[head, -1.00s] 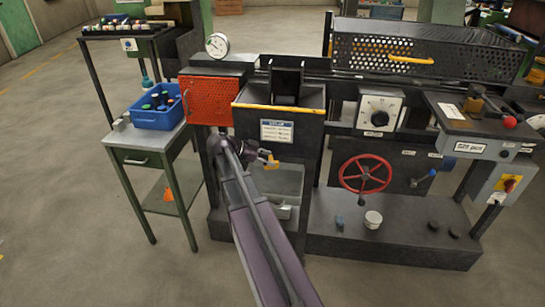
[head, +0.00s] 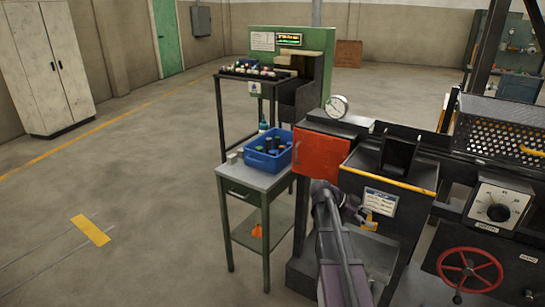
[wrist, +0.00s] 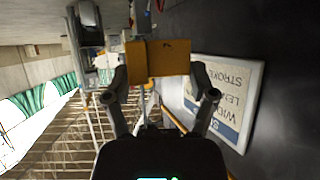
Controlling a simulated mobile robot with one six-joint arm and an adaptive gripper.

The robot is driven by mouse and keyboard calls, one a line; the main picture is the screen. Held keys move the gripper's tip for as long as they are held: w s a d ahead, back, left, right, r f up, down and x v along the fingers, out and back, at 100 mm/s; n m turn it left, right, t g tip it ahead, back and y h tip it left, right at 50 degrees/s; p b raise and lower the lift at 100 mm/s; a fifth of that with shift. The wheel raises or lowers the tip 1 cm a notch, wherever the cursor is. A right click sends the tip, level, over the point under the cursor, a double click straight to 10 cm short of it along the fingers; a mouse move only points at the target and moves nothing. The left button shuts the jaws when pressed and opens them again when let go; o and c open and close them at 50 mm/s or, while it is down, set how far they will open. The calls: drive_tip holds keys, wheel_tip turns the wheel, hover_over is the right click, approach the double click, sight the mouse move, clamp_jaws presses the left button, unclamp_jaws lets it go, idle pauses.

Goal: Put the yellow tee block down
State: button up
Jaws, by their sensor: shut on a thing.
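The yellow tee block (wrist: 158,60) is held between the two fingertips of my gripper (wrist: 160,82) in the wrist view. My gripper is shut on it, in the air. In the head view my gripper (head: 362,214) is in front of the dark machine's front panel, just below a white label (head: 381,200). Only a small yellow part of the block (head: 371,224) shows there, and the rest is hidden or too small to tell.
A green-framed side table (head: 262,181) stands left of the machine, with a blue bin (head: 270,161) of several coloured pieces on it. Behind is a rack (head: 250,73) with several small items. A red panel (head: 320,153) and a red handwheel (head: 469,270) are on the machine. Floor at left is clear.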

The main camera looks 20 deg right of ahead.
wheel_tip(320, 180, up, 30)
drive_tip(key=p, duration=2.8)
drive_tip(key=shift+a+f, duration=0.1)
drive_tip(key=shift+f, duration=0.05)
